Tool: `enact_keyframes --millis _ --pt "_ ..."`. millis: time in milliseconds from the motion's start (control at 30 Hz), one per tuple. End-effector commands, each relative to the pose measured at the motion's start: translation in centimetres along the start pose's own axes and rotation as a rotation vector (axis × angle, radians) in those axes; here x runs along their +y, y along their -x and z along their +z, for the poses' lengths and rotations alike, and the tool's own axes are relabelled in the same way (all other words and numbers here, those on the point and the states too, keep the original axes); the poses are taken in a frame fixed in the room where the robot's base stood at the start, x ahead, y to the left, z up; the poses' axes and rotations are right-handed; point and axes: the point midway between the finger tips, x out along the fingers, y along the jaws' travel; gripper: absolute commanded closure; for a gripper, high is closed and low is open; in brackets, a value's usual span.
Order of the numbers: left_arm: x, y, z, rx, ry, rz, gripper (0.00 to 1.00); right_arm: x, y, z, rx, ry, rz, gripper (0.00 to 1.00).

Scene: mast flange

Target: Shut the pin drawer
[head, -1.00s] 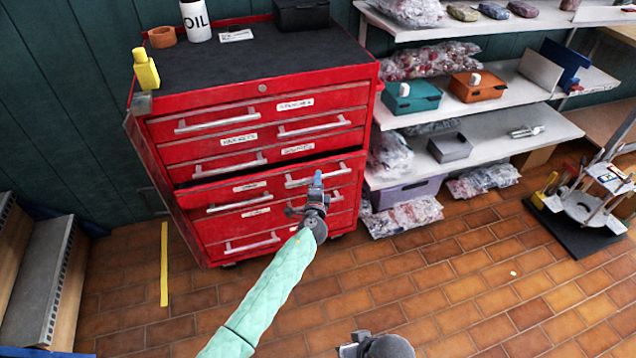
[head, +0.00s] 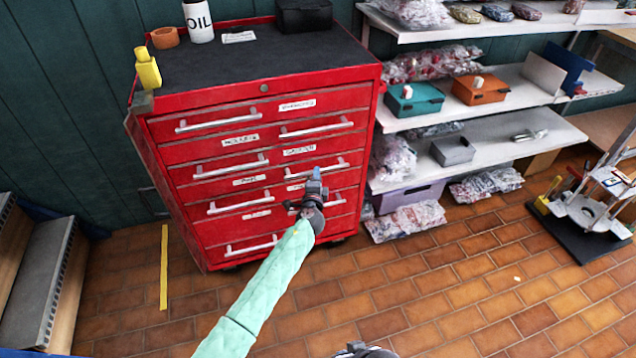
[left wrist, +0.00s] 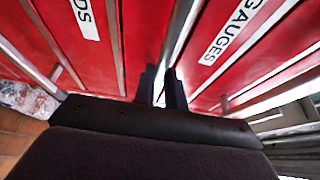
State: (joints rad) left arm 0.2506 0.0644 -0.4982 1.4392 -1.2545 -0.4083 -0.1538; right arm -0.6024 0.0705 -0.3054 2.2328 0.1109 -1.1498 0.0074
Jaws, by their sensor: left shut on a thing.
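The red tool chest (head: 205,255) stands against the wall with its drawer fronts facing me. My left gripper (head: 317,174) is at the right part of the front, shut on a drawer's bar handle (head: 338,165). In the left wrist view, the fingers (left wrist: 164,88) close around the pale handle bar (left wrist: 182,30). That drawer's front looks flush with its neighbours, with no gap visible above it. A neighbouring label (left wrist: 235,28) reads GAUGES. Part of my right gripper (head: 358,350) shows at the bottom edge; its fingers are unclear.
Shelves (head: 490,140) with boxes and bags stand right of the chest. Steps (head: 40,285) are at left. The tiled floor in front is clear.

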Motion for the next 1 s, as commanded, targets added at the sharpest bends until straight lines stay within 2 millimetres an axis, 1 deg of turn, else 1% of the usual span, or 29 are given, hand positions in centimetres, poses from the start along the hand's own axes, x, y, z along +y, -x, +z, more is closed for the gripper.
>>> enact_keyframes --millis 267,300,367,400,633,767,867,1000 --pt "-0.2 -0.3 0.3 -0.003 0.000 -0.003 1.00 0.0 0.0 0.0 0.001 0.000 -0.001 1.00" --pt "-0.3 -0.3 0.3 -0.003 0.000 -0.003 0.79 -0.1 0.0 0.0 0.001 0.000 -0.001 1.00" --pt "-0.3 -0.3 0.3 -0.003 0.000 -0.003 0.68 -0.1 0.0 0.0 0.000 0.000 -0.001 1.00" --pt "-0.2 -0.3 0.3 -0.003 0.000 -0.003 0.65 -0.1 0.0 0.0 0.000 0.000 -0.001 1.00" --pt "-0.2 -0.2 0.2 -0.002 0.000 -0.002 0.65 -0.1 0.0 0.1 0.000 0.000 -0.002 1.00" --pt "0.0 0.4 0.2 -0.002 0.000 -0.001 0.65 -0.1 0.0 0.1 0.000 0.000 -0.002 1.00" --pt "0.0 1.4 0.2 -0.001 0.002 -0.001 0.65 -0.1 -0.2 0.2 0.003 0.000 -0.002 1.00" --pt "0.0 3.5 0.2 -0.001 0.001 -0.001 0.65 0.0 -0.7 0.3 0.009 0.000 -0.001 1.00"
